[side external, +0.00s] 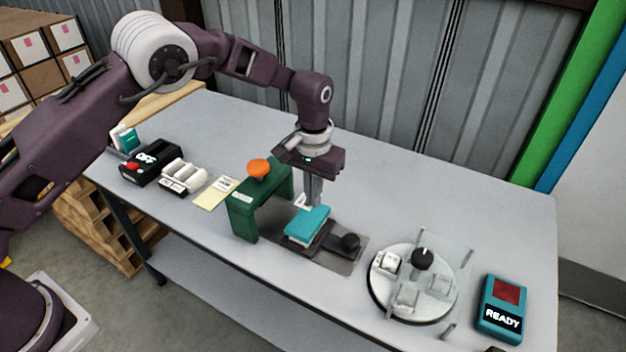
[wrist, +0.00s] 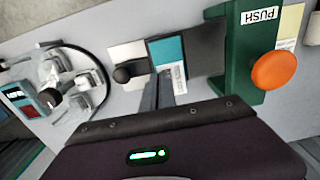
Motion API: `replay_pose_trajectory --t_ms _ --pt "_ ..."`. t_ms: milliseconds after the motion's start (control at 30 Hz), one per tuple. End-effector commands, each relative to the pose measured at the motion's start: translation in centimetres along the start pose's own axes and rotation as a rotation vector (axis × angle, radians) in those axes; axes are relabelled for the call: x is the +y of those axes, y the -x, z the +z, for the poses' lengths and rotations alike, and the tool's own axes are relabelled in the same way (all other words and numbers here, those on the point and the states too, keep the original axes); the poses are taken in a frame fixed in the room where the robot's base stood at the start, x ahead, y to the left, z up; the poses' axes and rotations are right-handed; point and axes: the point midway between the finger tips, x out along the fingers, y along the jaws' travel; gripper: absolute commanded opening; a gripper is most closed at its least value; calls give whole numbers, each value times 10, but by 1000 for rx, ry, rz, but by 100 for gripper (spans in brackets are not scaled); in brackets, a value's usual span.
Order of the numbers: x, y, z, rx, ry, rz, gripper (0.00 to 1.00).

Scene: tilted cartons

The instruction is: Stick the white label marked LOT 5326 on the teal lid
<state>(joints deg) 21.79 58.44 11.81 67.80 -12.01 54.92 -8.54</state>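The teal lid (side external: 308,221) tops a small white carton tilted on a dark fixture in the middle of the table; it also shows in the wrist view (wrist: 168,50). My gripper (side external: 312,203) points down just above the lid, its fingers close together. A white label with dark print (wrist: 174,80) is at the fingertips and overlaps the lid's edge in the wrist view. In the side view the label (side external: 301,200) sticks out left of the fingers, seemingly above the lid. The print is too small to read.
A green press frame with an orange button (side external: 259,168) stands close left of the lid. A black knob (side external: 349,242) is on the fixture's right. A yellow sheet (side external: 215,193), white rolls (side external: 184,177), a round turntable (side external: 380,298) and a READY box (side external: 502,308) stand farther off.

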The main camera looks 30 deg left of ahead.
Motion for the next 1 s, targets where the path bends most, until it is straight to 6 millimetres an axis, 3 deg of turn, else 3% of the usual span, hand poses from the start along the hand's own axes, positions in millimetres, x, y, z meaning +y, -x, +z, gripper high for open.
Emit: replay_pose_trajectory --t_ms 400,1000 --pt "0 -48 0 -1 1 0 0" --pt "0 -56 0 1 1 0 0"
